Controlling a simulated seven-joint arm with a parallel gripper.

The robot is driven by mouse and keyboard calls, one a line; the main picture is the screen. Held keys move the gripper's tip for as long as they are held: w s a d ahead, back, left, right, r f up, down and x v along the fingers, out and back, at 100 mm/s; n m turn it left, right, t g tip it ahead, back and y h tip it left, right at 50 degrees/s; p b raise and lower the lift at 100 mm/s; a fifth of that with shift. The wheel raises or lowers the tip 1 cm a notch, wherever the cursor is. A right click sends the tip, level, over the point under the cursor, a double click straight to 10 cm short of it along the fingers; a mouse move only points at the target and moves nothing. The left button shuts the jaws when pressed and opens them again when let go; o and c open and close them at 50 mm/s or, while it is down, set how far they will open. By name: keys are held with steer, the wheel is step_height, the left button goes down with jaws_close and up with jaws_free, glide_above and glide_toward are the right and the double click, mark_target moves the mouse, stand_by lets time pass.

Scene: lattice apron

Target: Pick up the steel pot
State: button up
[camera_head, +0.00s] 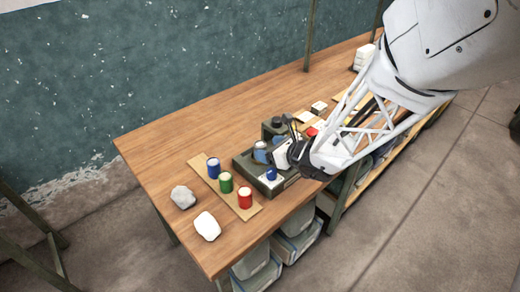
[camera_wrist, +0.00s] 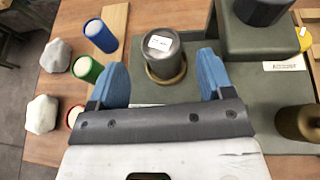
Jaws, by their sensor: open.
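The steel pot is a grey metal cylinder (camera_wrist: 164,58) with a small white label on its top, in the upper middle of the wrist view. It stands by a tan ring on a grey-green tray (camera_wrist: 235,92). My gripper (camera_wrist: 162,66) is open, with one blue finger to the left of the pot and one to the right. Clear gaps show on both sides, and the fingers hold nothing. In the head view my gripper (camera_head: 274,152) is low over the tray (camera_head: 243,166), and it and the arm partly hide the pot area.
Blue (camera_head: 214,168), green (camera_head: 226,182) and red (camera_head: 245,198) cans stand on a wooden strip left of the tray. Two pale stones (camera_head: 183,197) (camera_head: 207,226) lie beyond. A brass cylinder (camera_wrist: 298,122) and a raised green block (camera_wrist: 260,38) are on the right. The back-left tabletop is clear.

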mark_target(260, 144)
steer(key=shift+x, duration=2.35)
steer(key=shift+d, duration=0.1)
steer(key=c, duration=1.2)
steer(key=shift+r, duration=0.1)
steer(key=shift+r, duration=0.7)
step_height(260, 144, up, 2)
steer(key=shift+r, duration=0.1)
steer(key=s+d, duration=0.1)
steer(key=s, duration=0.4)
steer(key=s+d, duration=0.2)
steer(key=s, duration=0.3)
steer(key=s+d+r, duration=0.1)
steer(key=s+d, duration=0.1)
steer(key=s, duration=0.3)
steer(key=shift+d, duration=0.1)
